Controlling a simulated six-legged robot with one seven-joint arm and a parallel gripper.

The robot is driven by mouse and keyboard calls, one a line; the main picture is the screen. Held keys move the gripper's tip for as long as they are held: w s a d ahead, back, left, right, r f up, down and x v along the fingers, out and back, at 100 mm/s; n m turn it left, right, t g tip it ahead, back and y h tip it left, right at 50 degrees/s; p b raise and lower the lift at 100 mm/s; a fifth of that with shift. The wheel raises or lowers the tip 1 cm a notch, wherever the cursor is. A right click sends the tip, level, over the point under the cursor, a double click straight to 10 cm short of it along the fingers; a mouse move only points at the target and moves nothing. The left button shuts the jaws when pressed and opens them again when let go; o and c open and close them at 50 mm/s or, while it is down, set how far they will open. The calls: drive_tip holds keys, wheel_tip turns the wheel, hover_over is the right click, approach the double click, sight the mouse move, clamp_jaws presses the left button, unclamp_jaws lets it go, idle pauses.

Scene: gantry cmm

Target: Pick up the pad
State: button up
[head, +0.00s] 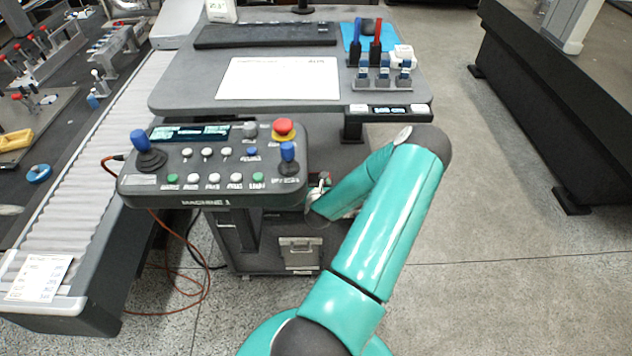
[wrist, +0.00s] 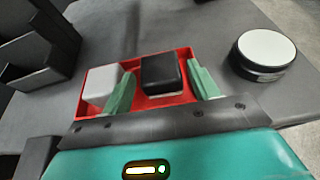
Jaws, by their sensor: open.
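In the wrist view a shallow red tray (wrist: 182,99) holds a light grey-white block (wrist: 101,84) on the left and a black block (wrist: 160,72) on the right. My gripper (wrist: 159,80) is open over the tray. Its two teal fingers stand on either side of the black block, with the light block outside the left finger. I cannot tell whether the fingers touch the black block. Which of these is the pad is not marked. In the head view my arm reaches down behind the control panel, and the fingers are hidden.
A round black puck with a white top (wrist: 267,48) stands right of the tray. A dark box-like holder (wrist: 40,50) stands at the left. In the head view, the control panel (head: 220,165) stands beside my arm; floor on the right is clear.

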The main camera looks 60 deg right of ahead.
sight(316, 180)
drive_tip(key=x, duration=0.3)
drive_tip(key=shift+w+d+f, duration=0.15)
drive_tip(key=shift+d+f, duration=0.05)
drive_tip(key=shift+f, duration=0.05)
drive_tip(key=shift+c, duration=0.4)
drive_tip(key=c, duration=0.7)
drive_tip(key=shift+o, duration=0.2)
drive_tip(key=shift+r, duration=0.1)
